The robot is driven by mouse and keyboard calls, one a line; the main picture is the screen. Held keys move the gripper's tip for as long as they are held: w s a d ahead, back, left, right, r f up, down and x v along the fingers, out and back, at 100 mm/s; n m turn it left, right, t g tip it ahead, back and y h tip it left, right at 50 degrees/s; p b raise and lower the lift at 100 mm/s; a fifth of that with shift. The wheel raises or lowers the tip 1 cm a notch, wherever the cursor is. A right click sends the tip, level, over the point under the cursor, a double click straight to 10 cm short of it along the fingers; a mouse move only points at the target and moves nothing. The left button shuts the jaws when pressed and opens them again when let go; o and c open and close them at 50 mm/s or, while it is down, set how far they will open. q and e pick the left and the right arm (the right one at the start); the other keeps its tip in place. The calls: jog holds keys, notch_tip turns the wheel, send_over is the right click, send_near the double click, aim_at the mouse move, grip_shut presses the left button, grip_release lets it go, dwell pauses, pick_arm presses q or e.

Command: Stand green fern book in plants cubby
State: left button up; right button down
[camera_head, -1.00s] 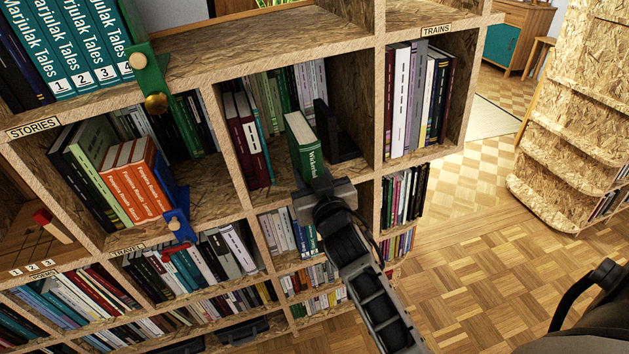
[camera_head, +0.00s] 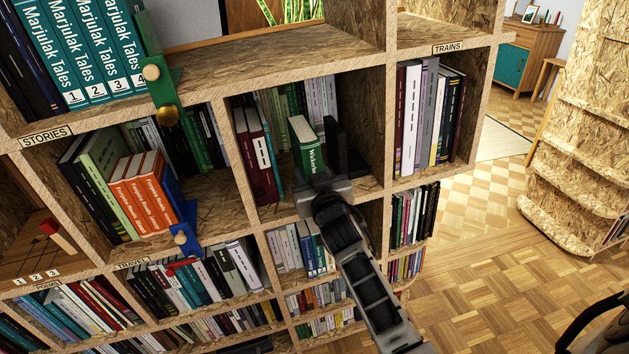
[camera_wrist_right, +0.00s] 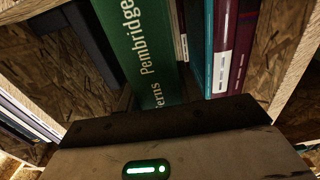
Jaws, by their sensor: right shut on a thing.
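The green fern book (camera_head: 306,146) is inside the middle cubby with its white-lettered spine facing out. My right gripper (camera_head: 318,187) is shut on the lower part of its spine, at the cubby's front edge. The right wrist view shows the green spine (camera_wrist_right: 150,50) rising from the jaws, which hide its lower end. Dark red books (camera_head: 255,160) and a thin teal book stand to its left, and a black bookend (camera_head: 341,155) to its right. No plants label is readable; the gripper covers part of the shelf edge.
An upright wood divider (camera_head: 385,130) separates this cubby from the TRAINS cubby (camera_head: 430,120) on the right. Paler books stand farther back behind the green book. Left, a STORIES cubby holds orange books (camera_head: 145,190) and a blue bookend (camera_head: 178,210).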

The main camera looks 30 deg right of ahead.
jog(key=shift+w+d+r, duration=0.1)
jog(key=shift+w+r, duration=0.1)
jog(key=shift+w, duration=0.25)
jog(key=shift+f, duration=0.2)
dwell(0.3)
